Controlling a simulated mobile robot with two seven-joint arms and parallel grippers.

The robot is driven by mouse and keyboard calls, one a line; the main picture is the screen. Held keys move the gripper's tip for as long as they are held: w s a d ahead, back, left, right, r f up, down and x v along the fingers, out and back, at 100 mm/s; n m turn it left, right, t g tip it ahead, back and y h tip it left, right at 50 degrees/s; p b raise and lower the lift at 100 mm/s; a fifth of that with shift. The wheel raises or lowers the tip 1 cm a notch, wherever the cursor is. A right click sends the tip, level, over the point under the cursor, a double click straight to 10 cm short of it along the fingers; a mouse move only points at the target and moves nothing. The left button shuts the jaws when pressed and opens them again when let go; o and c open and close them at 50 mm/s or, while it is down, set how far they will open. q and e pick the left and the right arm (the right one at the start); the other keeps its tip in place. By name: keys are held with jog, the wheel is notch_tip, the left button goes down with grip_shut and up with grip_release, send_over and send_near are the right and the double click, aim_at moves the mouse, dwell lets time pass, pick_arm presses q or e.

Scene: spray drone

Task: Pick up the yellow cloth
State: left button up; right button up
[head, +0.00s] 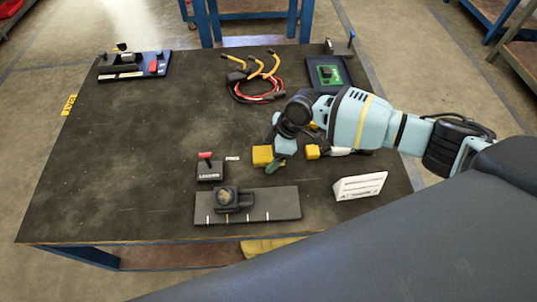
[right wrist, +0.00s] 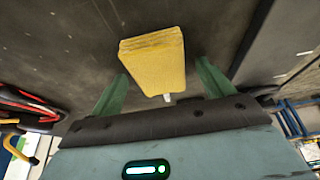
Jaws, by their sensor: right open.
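The yellow cloth (head: 262,156) is a small folded block lying on the dark table near its middle. In the right wrist view the cloth (right wrist: 153,62) shows its layered folded edge and lies ahead of and between the two green fingers. My right gripper (head: 276,150) is open, reaching in from the right just beside the cloth in the head view. In the wrist view the open fingers (right wrist: 162,70) stand apart with gaps to the cloth; I cannot tell exactly how high they are above the table. My left gripper is not in view.
Close by are a labelled block with a red lever (head: 209,168), a grey plate with a dark fixture (head: 285,205), a white sign (head: 360,186) and a small yellow piece (head: 312,152). Cables (head: 258,85) and a green board (head: 328,75) lie behind.

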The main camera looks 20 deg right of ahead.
jog(key=shift+f, duration=0.25)
jog(key=c, duration=1.1)
jog(key=shift+o, duration=0.2)
notch_tip(320, 180, up, 11)
jog(key=p, duration=0.1)
jog(key=shift+f, duration=0.2)
